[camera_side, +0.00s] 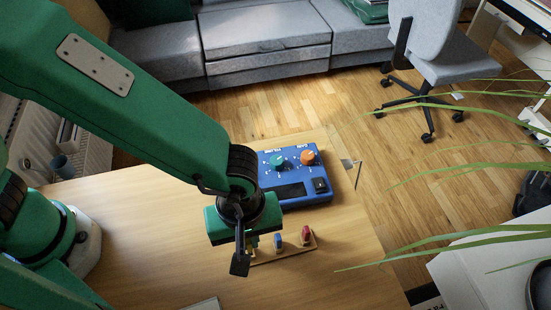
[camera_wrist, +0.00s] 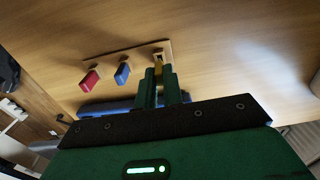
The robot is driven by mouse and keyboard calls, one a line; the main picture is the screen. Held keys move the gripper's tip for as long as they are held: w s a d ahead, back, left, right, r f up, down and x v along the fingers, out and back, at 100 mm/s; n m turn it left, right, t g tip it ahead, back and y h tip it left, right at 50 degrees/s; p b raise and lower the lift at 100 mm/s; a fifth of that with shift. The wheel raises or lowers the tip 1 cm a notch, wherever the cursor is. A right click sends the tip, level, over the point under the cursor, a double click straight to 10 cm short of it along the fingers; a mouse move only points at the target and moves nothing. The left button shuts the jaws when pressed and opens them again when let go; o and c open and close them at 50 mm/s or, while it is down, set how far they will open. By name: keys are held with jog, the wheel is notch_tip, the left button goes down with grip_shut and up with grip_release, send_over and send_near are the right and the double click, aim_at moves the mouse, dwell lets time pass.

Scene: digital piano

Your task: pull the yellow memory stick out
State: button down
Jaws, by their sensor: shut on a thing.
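The yellow memory stick (camera_wrist: 168,69) shows as a small yellow piece between my fingertips in the wrist view. My gripper (camera_wrist: 162,76) is shut on it, just beside a pale socket (camera_wrist: 158,52) at one end of a thin wooden strip (camera_wrist: 128,60). I cannot tell whether the stick's tip is still inside the socket. In the side view my gripper's green body (camera_side: 236,222) hangs over the strip's left end (camera_side: 272,257), and the fingers are mostly hidden. A blue stick (camera_side: 278,241) and a red stick (camera_side: 306,234) stand in the strip, to the right.
A blue box (camera_side: 296,195) with a teal knob, an orange knob and a black switch stands behind the strip. The wooden table (camera_side: 330,285) is clear in front and to the right. A pale flat item (camera_side: 202,304) lies at the front edge.

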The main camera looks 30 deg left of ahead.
jog(key=shift+r, duration=0.2)
jog(key=shift+r, duration=2.35)
jog(key=shift+w, duration=0.1)
